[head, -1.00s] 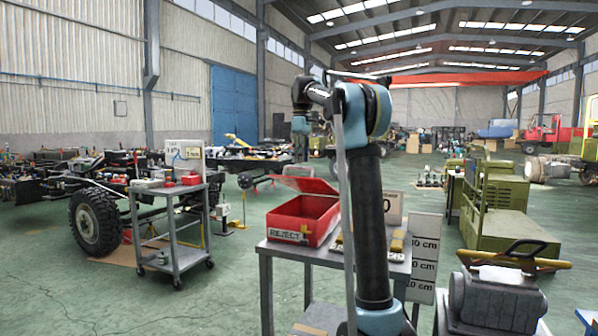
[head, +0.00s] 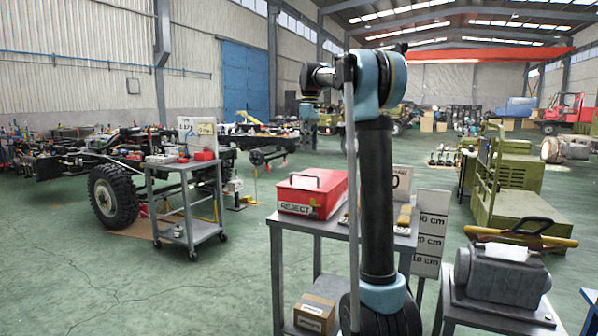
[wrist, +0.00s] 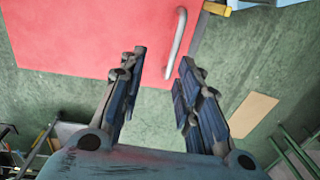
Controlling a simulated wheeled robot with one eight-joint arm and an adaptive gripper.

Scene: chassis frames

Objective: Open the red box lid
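The red box (head: 325,202) with a "REJECT" label stands on a grey metal table. Its red lid (head: 325,181) lies down over the box and looks closed, with a handle (head: 299,181) on top. In the wrist view the lid (wrist: 80,35) fills the upper left, and its metal handle (wrist: 178,35) shows at the lid's right side. My gripper (wrist: 163,57) is open, its two fingers apart with nothing between them. The handle appears just beyond the fingertips, apart from them as far as I can tell. My arm hides part of the table in the head view.
The grey table (head: 310,231) also holds yellowish items (head: 404,217) to the right of the box. A cardboard box (head: 315,312) sits on its lower shelf. A grey cart (head: 187,165) stands to the left. Open green floor lies between.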

